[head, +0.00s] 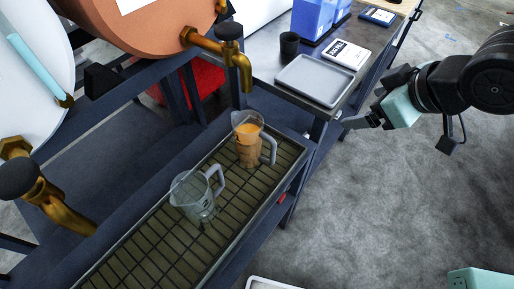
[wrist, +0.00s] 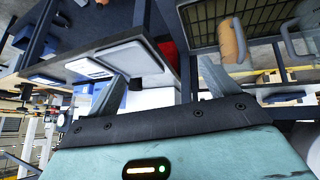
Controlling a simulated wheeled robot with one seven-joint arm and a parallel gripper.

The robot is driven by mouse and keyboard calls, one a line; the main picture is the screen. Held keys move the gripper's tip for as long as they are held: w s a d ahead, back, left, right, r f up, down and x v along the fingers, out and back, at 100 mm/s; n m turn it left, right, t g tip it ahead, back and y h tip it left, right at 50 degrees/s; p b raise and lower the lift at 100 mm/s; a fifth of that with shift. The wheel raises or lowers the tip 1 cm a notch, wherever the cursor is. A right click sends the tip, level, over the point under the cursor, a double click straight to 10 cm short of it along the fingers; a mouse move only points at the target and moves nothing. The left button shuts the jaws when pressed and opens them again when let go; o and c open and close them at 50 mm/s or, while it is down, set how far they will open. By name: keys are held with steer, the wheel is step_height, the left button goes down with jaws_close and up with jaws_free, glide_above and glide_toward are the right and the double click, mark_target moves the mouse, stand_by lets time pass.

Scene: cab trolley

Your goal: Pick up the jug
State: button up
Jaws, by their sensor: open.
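A clear jug with orange liquid (head: 247,135) stands upright on a slatted drip tray (head: 150,247), below and near a brass tap. A second clear jug (head: 194,196), seemingly empty, stands upright nearer on the same tray. Both handles point right in the head view. The orange jug (wrist: 232,42) and the clear jug (wrist: 303,38) also show at the top right of the wrist view. My gripper (head: 368,104) is open and empty, to the right of both jugs and well apart from them, over the floor beside the side table.
Brass taps (head: 238,62) (head: 55,200) jut over the drip tray from an orange barrel (head: 150,28) and a white barrel (head: 30,75). The side table holds a grey tray (head: 314,80), a dark cup (head: 289,45), a labelled box (head: 346,54) and blue boxes.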

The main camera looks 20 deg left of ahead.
step_height(320, 180, down, 5)
steer(key=w+a+n+y+b, duration=0.2)
steer(key=y+b, duration=0.1)
steer(key=b, duration=0.1)
steer(key=n+g+y+b, duration=0.45)
steer(key=y+b, duration=0.25)
steer(key=y, duration=0.3)
glide_toward(263, 127)
steer(key=shift+g, duration=0.45)
steer(key=a, duration=0.5)
steer(key=shift+w+a+p, duration=0.1)
steer(key=shift+w+p, duration=0.15)
steer(key=shift+p, duration=0.05)
steer(key=shift+w+a+f+p, duration=0.1)
steer(key=shift+a+p, duration=0.1)
steer(key=shift+a, duration=1.3)
steer(key=shift+w+a+f+p, duration=0.1)
steer(key=shift+a+p, duration=0.1)
steer(key=shift+a, duration=1.3)
steer(key=shift+c, duration=0.4)
steer(key=c, duration=1.4)
steer(key=shift+r, duration=0.1)
steer(key=shift+c, duration=0.2)
